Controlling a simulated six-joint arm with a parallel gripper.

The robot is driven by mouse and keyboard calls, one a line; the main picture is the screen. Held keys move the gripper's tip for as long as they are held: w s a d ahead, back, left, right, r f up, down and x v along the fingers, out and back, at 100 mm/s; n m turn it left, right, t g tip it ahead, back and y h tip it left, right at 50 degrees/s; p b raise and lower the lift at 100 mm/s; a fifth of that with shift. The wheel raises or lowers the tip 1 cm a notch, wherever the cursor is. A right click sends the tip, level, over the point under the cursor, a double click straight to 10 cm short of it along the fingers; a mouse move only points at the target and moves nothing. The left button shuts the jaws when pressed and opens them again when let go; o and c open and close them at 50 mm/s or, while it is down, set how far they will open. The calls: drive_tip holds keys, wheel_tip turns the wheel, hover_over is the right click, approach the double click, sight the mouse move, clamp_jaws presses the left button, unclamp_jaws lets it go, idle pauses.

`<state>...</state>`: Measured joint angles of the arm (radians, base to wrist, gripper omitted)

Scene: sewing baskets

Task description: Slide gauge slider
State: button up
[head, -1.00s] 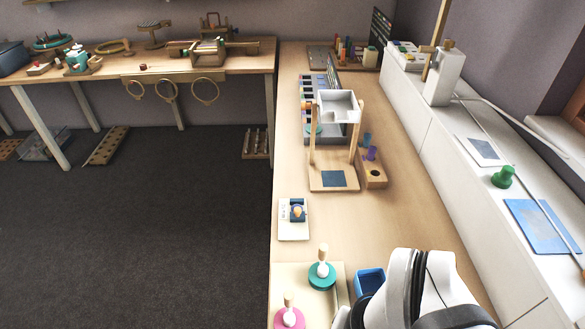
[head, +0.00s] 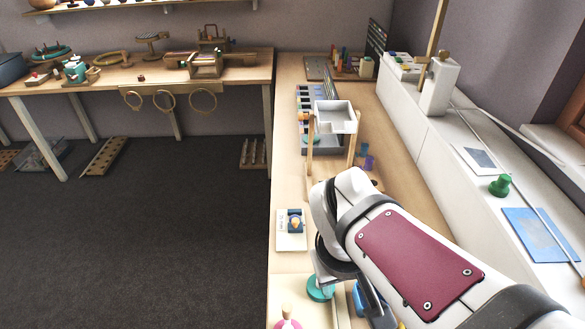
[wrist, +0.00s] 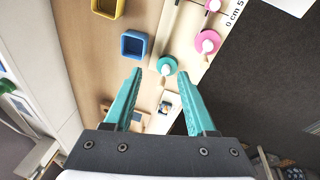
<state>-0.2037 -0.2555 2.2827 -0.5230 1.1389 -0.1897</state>
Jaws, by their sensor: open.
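My gripper (wrist: 158,72) is open and empty, with its two teal fingers spread in the wrist view. In the head view my arm hides most of it. A small white plate with a blue block and wooden knob (head: 295,223) lies on the bench left of my arm; it also shows between the fingers in the wrist view (wrist: 166,106). A ruler strip marked "0 cm 5" (wrist: 233,17) shows at the upper right of the wrist view. I cannot tell which of these is the gauge.
Pink handled discs (wrist: 207,42) sit beside the ruler strip. A blue tray (wrist: 133,45) and a yellow tray (wrist: 108,8) stand nearby. A wooden stand with a white tray on top (head: 335,115) rises farther back on the bench.

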drive_tip(key=w+f+n+g+h, duration=0.1)
drive_tip(key=w+f+n+h, duration=0.3)
drive_tip(key=w+n, duration=0.1)
drive_tip(key=n+t+h, duration=0.5)
drive_tip(key=n+t, duration=0.9)
drive_tip(key=n, duration=0.8)
approach(293, 223)
drive_tip(key=x, duration=1)
drive_tip(key=shift+w+d, duration=0.1)
drive_tip(key=shift+d, duration=0.05)
drive_tip(key=shift+w+d+r, duration=0.1)
drive_tip(key=shift+w+d, duration=0.15)
drive_tip(key=shift+w, duration=0.1)
drive_tip(key=shift+c, duration=0.3)
clamp_jaws()
